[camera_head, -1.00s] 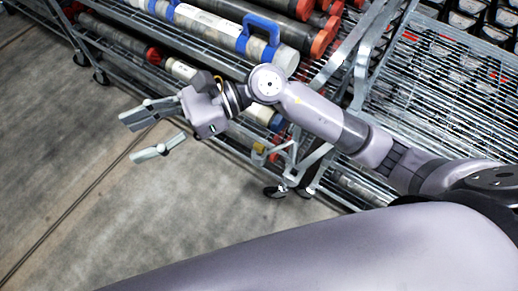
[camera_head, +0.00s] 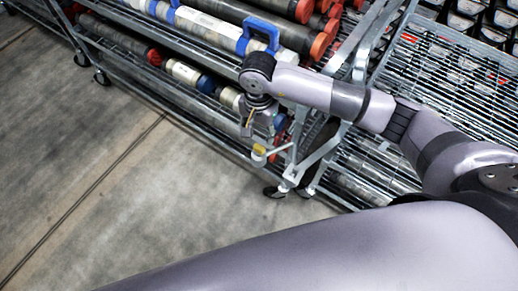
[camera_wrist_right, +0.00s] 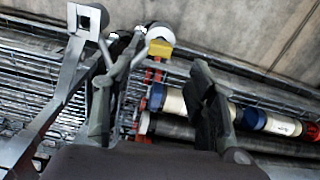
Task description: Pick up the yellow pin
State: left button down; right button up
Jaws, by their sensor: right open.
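The yellow pin (camera_head: 259,149) is a small yellow piece at the end of a metal bracket on the front of the rack. In the right wrist view the yellow pin (camera_wrist_right: 160,48) shows ahead, beyond the space between the fingers, beside a round white end. My right gripper (camera_wrist_right: 155,88) is open, one dark finger on each side, with nothing held. In the head view the right gripper (camera_head: 258,122) hangs at the rack's front, just above the pin and partly hidden by its own wrist. My left gripper does not show.
The metal rack (camera_head: 185,53) holds several core liner tubes, some with red caps and blue clamps. A wire shelf (camera_head: 450,75) stands at the right. Metal rack bars (camera_wrist_right: 55,95) pass close to the left finger in the wrist view. The concrete floor (camera_head: 90,190) is clear.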

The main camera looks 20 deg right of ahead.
aim_at(259, 147)
notch_tip(259, 147, down, 9)
jog(key=shift+w+p, duration=0.1)
jog(key=shift+p, duration=0.65)
jog(key=shift+d, duration=0.1)
jog(key=shift+c, duration=0.2)
grip_shut()
